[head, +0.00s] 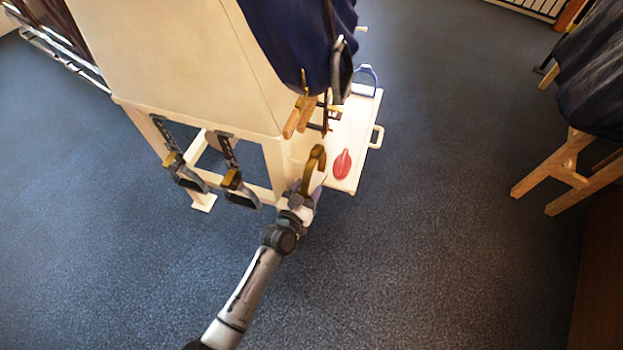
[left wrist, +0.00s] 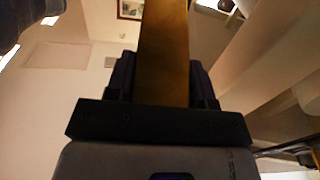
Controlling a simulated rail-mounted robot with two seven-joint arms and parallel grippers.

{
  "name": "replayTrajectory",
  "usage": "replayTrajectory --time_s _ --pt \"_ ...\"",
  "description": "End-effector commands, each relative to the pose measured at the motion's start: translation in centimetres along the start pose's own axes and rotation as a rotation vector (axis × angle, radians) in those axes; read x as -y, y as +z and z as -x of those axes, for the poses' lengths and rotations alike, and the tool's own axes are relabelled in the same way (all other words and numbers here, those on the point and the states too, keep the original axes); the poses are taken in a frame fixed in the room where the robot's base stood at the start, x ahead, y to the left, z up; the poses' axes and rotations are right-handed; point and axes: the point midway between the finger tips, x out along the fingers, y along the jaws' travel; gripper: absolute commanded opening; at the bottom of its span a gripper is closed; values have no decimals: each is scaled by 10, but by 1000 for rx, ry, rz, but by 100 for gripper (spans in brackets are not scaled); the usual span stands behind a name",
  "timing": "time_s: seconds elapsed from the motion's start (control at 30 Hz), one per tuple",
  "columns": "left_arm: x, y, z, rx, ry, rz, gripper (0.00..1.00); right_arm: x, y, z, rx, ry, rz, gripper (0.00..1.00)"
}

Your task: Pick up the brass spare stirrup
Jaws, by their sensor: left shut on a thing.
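The brass stirrup (head: 314,164) shows in the head view as a curved golden-brown piece standing up from my left gripper (head: 302,196). My left gripper is shut on it, in front of the white stand's near corner. In the left wrist view the brass stirrup (left wrist: 163,50) is a broad brown-gold bar between the dark fingers (left wrist: 162,92) of my left gripper. The lower part of the stirrup is hidden by the gripper. My right gripper does not show.
A white tray (head: 363,108) holds a red item (head: 342,163) and a blue stirrup (head: 368,74). Dark blue cloth (head: 292,40) and hanging straps with wooden pieces (head: 299,117) are above. Dark hanging stirrups (head: 238,188) line the white stand (head: 190,60). Floor at right is clear up to a wooden trestle (head: 565,160).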

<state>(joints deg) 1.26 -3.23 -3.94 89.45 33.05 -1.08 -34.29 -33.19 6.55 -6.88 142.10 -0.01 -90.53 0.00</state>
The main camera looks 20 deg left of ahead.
Motion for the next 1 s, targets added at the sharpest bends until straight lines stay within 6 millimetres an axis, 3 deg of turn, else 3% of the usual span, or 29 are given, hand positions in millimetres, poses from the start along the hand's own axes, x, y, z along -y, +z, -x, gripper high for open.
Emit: replayTrajectory --time_s 0.27,0.53,1.0 --pt "0 -12 0 -1 0 0 14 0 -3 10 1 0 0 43" --pt "-2 -43 -2 -1 0 2 14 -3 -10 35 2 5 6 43" --pt "-57 -35 -87 -1 1 2 14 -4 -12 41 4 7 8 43"
